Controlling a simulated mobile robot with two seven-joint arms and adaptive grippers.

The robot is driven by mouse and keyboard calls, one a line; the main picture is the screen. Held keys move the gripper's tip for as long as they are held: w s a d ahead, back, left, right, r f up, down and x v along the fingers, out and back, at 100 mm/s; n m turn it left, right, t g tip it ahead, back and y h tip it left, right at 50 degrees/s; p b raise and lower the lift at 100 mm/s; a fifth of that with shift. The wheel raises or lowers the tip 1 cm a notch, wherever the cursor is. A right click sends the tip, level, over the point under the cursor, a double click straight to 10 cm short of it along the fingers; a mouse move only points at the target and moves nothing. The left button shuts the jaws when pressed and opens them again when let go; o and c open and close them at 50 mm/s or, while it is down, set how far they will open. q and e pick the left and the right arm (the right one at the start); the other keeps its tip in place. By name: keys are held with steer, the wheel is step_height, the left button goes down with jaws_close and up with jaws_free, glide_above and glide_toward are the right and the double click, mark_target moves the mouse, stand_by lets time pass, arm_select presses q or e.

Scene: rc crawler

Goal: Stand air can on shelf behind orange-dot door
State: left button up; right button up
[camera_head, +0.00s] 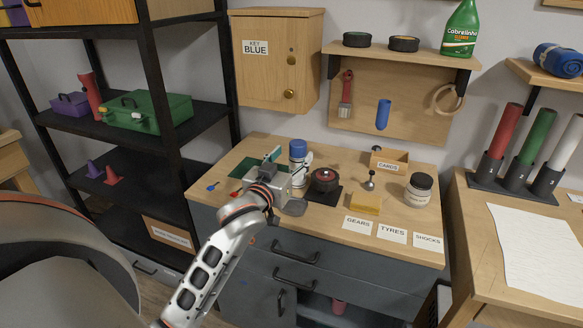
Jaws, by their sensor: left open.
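A white can with a blue cap (298,148), which looks like the air can, stands upright on the wooden workbench top. My left gripper (290,158) is open, with its fingers reaching toward the can from the front; I cannot tell whether they touch it. The gripper hides part of the can's lower body. Below the bench is a grey door (252,292); I cannot make out an orange dot for certain. My right gripper is not in view.
A red-and-black round part (324,180), a small metal post (369,181), a yellow sponge (366,204) and a white jar (419,190) stand on the bench. A black shelf rack (160,95) is at the left. An open bay below the bench holds a pink item (339,306).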

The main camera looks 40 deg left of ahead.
mark_target(295, 147)
arm_select(q)
steer(key=shift+w+a+f+y, duration=0.15)
steer(key=shift+a+f+y, duration=0.15)
steer(key=shift+a, duration=0.15)
steer(key=shift+w+a, duration=0.15)
steer(key=shift+w, duration=0.15)
steer(key=shift+w+a+r, duration=0.15)
steer(key=shift+w+r, duration=0.05)
steer(key=shift+w, duration=0.5)
steer(key=x, duration=0.5)
steer(key=shift+w+f+b, duration=0.1)
steer(key=shift+b, duration=0.25)
jaws_close()
